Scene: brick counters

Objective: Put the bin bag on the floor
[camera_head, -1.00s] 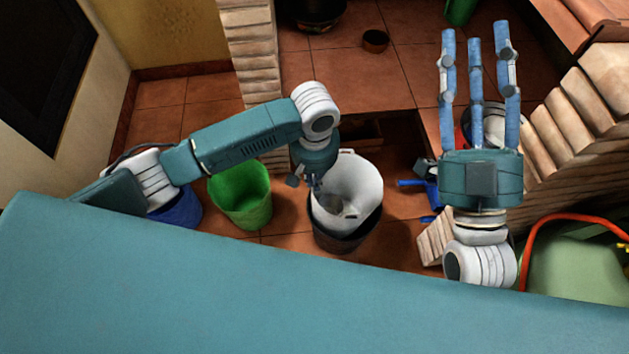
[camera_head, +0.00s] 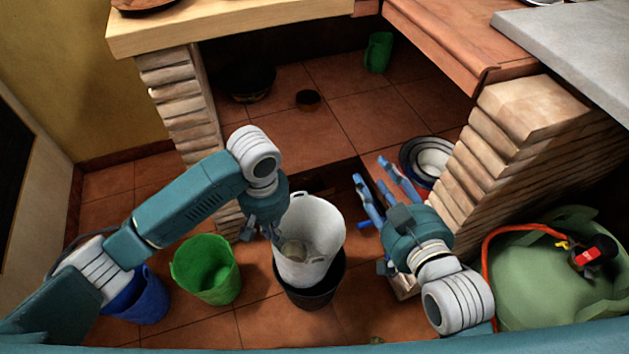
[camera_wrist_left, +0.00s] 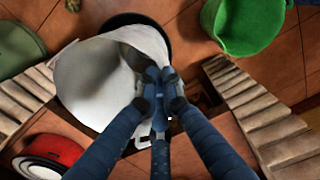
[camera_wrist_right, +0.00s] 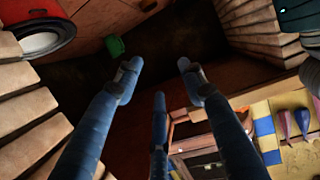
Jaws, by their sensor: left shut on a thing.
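The white bin bag (camera_head: 325,238) is an open, bucket-shaped liner above and partly inside a black bin (camera_head: 312,296) on the tiled floor. Something small and pale shows inside it. My left gripper (camera_head: 271,233) is at the bag's left rim. In the left wrist view, its fingers (camera_wrist_left: 160,76) are closed together on the rim of the white bag (camera_wrist_left: 88,82). How far the bag's bottom sits inside the bin is hidden. My right gripper (camera_head: 376,178) is to the right of the bag, its fingers spread and empty; they also show spread in the right wrist view (camera_wrist_right: 157,75).
A green bucket (camera_head: 207,270) and a blue bucket (camera_head: 138,297) stand left of the bin. A brick counter support (camera_head: 500,165) and a green tank with an orange hose (camera_head: 555,265) are at the right. Floor in front of the bin is bare.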

